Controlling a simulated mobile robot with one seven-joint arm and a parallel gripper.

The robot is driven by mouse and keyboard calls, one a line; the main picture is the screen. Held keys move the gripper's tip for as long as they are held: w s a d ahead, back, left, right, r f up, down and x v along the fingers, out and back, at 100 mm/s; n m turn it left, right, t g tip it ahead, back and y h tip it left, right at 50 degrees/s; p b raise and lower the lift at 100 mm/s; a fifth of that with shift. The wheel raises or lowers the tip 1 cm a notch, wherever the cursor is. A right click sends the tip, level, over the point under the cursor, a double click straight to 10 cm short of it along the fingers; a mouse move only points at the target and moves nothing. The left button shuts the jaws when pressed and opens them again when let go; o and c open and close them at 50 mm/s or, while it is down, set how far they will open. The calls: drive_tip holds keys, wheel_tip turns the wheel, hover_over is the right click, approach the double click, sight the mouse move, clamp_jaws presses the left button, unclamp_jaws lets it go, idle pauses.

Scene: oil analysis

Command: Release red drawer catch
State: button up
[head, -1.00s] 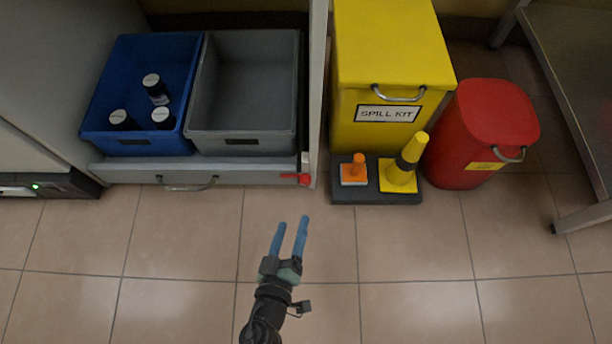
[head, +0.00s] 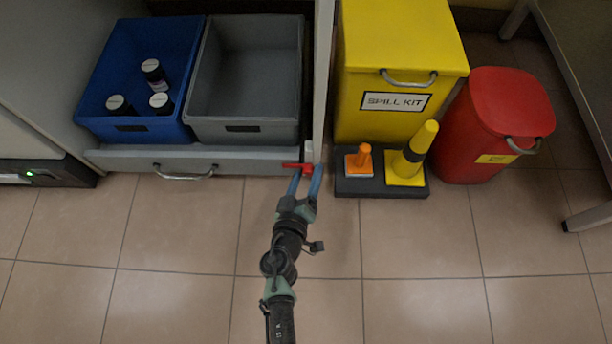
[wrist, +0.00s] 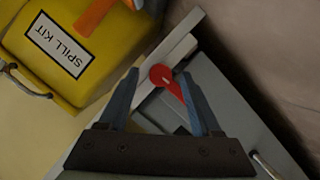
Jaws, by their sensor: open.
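The red drawer catch (head: 298,167) is at the right end of the grey drawer front (head: 230,161). In the wrist view the red catch (wrist: 164,77) shows a round hub and a lever, lying between my two blue fingers. My gripper (head: 305,172) is open, with its fingertips at the catch in the head view. The right finger (wrist: 196,102) in the wrist view is close to the lever; I cannot tell whether it touches. The fingers partly cover the catch in the head view. The drawer handle (head: 184,174) is to the left.
A blue bin (head: 130,128) with several bottles and an empty grey bin (head: 245,129) sit on the drawer. A yellow spill kit (head: 395,100), a black tray (head: 350,187) with cones and a red bin (head: 490,140) stand right. Floor in front is clear.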

clamp_jaws()
